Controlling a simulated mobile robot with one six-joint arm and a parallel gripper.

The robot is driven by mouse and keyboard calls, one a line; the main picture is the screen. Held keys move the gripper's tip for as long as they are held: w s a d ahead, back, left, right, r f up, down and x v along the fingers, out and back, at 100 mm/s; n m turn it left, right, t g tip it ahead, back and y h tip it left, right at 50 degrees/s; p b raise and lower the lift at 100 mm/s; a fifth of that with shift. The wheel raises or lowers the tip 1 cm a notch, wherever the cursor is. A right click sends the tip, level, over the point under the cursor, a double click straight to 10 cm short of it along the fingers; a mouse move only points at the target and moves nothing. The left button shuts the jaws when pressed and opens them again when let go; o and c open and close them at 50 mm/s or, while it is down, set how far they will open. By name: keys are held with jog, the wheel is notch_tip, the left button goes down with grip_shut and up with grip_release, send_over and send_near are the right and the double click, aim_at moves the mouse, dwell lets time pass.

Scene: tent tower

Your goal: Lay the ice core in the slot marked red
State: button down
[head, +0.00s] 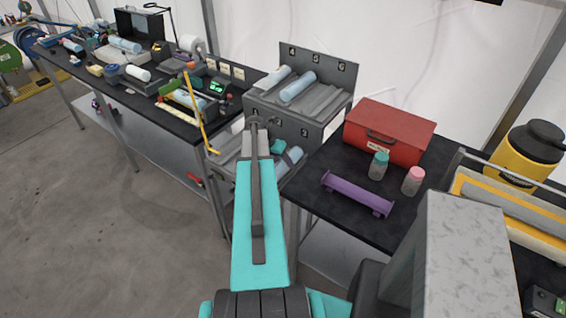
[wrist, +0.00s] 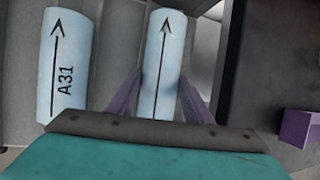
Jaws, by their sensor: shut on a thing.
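My gripper (wrist: 160,88) has purple fingers closed on either side of a pale blue ice core (wrist: 165,45) with a black arrow. In the head view this looks to be the pale core (head: 290,160) at the lower tier of the grey rack (head: 335,118), partly hidden by my arm. Another core marked A31 (wrist: 62,65) lies to its left in a grey groove. I cannot tell whether the held core touches the rack. I can make out no red slot mark; the rack shows black numbers on pale tags.
Two cores (head: 298,87) lie on the rack's upper tier, with empty grooves to their right. A red case (head: 388,132), a purple holder (head: 357,194) and two jars (head: 413,181) stand on the right table. The left bench (head: 75,68) is crowded.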

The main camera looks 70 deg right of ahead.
dwell(0.7)
jog(key=c, duration=0.8)
grip_release()
jog(key=shift+f, duration=0.1)
jog(key=shift+b+v, duration=2.1)
jog(key=shift+v, duration=4.85)
